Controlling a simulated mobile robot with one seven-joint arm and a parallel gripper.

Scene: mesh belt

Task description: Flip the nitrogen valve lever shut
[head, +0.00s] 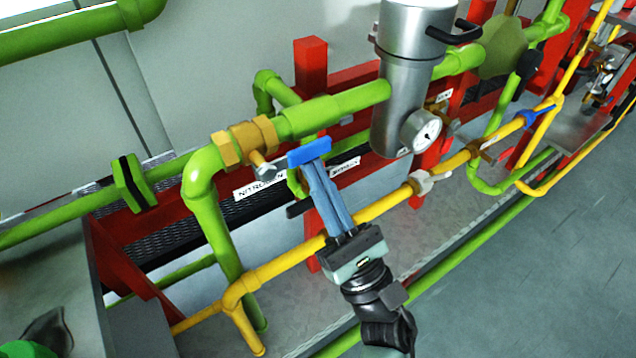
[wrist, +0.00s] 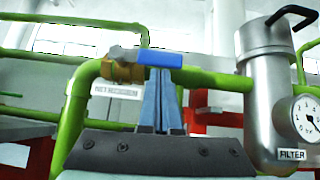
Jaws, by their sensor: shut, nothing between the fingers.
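The nitrogen valve is a brass fitting (head: 246,141) on the green pipe, above a white label reading NITROGEN (head: 260,187). Its blue lever (head: 309,152) points to the right, roughly along the pipe. In the wrist view the blue lever (wrist: 159,57) lies across the top of my fingers, with the brass body (wrist: 122,71) to its left. My gripper (head: 316,166) is shut with nothing between its fingers. Its fingertips are right at the lever, just below it in the picture; I cannot tell whether they touch. The fingertips (wrist: 161,72) are partly hidden by the lever in the wrist view.
A steel filter canister (head: 401,80) with a round gauge (head: 422,131) stands right of the lever. A yellow pipe (head: 383,203) runs below, crossed by my gripper in the picture. A red frame (head: 311,62) stands behind. Open floor (head: 520,250) lies at right.

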